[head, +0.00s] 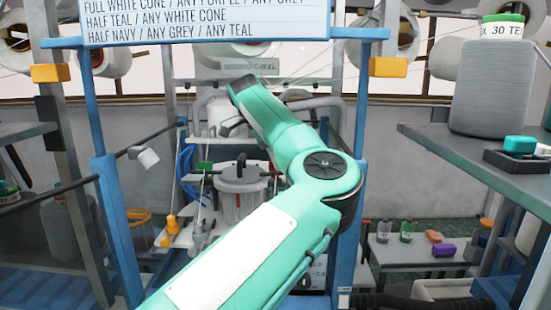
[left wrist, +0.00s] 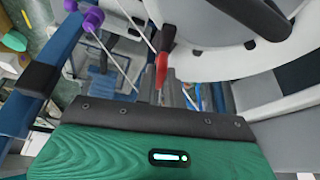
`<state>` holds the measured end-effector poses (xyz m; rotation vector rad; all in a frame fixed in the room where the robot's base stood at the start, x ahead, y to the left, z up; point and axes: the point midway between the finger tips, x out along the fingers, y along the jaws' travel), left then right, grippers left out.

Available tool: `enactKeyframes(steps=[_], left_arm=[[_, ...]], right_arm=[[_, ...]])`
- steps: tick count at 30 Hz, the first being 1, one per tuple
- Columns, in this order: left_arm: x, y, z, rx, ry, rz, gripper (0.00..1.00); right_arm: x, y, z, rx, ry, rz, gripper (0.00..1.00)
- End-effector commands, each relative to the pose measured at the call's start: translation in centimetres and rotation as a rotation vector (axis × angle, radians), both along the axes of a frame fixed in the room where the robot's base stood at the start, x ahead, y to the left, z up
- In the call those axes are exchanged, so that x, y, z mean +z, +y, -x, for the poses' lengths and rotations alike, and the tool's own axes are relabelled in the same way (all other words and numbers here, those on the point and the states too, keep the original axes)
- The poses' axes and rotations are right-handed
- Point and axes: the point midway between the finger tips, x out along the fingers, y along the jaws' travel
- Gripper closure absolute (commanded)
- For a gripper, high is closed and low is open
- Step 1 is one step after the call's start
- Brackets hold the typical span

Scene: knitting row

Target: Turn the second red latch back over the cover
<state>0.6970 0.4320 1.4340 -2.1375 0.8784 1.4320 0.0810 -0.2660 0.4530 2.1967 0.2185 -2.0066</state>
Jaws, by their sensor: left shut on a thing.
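In the left wrist view a small red latch (left wrist: 162,65) stands near the middle, with a dark piece at its upper end. Beside it is a large pale rounded part (left wrist: 225,62), which looks like the cover. My left gripper (head: 232,125) is at the end of my mint-green arm in the head view, small and dark, in front of the machine frame. It is shut on the red latch, though the contact is hard to make out. My right gripper is out of view.
A grey lidded pot (head: 240,190) stands below my left gripper. Blue uprights (head: 112,200) flank the work area. A low table (head: 420,258) at lower right holds small items.

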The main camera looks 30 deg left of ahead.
Motion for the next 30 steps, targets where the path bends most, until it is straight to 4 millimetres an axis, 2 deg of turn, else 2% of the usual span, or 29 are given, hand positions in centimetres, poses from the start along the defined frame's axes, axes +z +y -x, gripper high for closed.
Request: enactKeyframes(steps=[1, 12, 30], left_arm=[[0.61, 0.19, -0.03, -0.031, -0.008, -0.003, 1.00], [0.65, 0.27, -0.12, -0.214, -0.009, -0.006, 1.00], [0.58, 0.29, -0.13, -0.256, -0.009, -0.006, 1.00]], right_arm=[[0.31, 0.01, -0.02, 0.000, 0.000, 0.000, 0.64], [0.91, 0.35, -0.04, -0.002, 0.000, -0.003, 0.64], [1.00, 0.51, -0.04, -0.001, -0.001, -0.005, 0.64]])
